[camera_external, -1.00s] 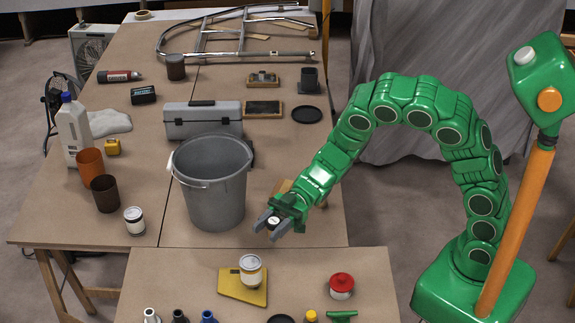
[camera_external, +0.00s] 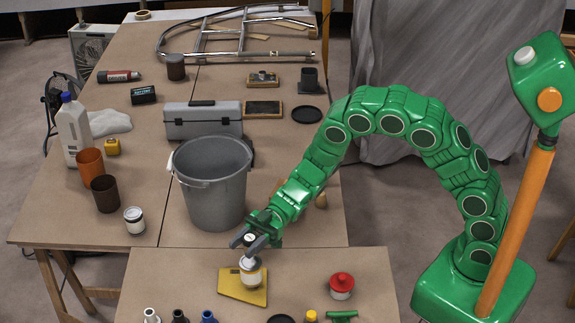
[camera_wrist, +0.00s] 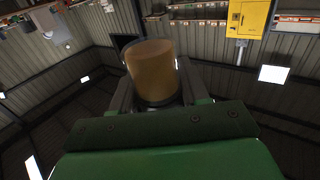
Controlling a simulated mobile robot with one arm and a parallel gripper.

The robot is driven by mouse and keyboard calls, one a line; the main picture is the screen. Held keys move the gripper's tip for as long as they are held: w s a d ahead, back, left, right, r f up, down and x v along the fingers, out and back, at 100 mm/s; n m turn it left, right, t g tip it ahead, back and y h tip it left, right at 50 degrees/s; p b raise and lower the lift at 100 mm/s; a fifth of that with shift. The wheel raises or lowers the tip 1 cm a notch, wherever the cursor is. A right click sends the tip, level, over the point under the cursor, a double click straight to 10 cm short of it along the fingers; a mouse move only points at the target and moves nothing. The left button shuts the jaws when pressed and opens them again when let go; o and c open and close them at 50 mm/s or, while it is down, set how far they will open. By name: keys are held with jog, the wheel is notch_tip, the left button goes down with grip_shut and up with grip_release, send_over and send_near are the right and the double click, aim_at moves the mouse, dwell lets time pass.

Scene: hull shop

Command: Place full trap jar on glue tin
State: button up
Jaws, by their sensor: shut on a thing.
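My gripper (camera_external: 250,241) is shut on a small jar (camera_wrist: 152,72). In the wrist view the jar looks amber-brown and cylindrical, held between the two fingers. In the external view only its pale and dark end (camera_external: 250,239) shows between the fingers. Just below it, a white tin with a yellowish band (camera_external: 251,276), perhaps the glue tin, stands upright on a flat yellow piece (camera_external: 232,287). I cannot tell whether the jar touches the tin.
A grey bucket (camera_external: 212,195) stands close behind my gripper. A red-lidded tin (camera_external: 341,288) is to the right on the front table (camera_external: 300,268). Several bottles line the front edge. Another white tin (camera_external: 134,222) and brown cups stand at left. A grey toolbox (camera_external: 203,125) is farther back.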

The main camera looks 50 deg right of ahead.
jog(key=shift+w+a+f, duration=0.15)
jog(key=shift+f, duration=1.6)
jog(key=shift+f, duration=0.1)
jog(key=o, duration=1.1)
jog(key=shift+w+d, duration=0.3)
jog(key=shift+d, duration=1.7)
jog(key=shift+w+d, duration=0.3)
jog(key=shift+d, duration=1.65)
jog(key=shift+w+d, duration=0.3)
jog(key=shift+d, duration=1.7)
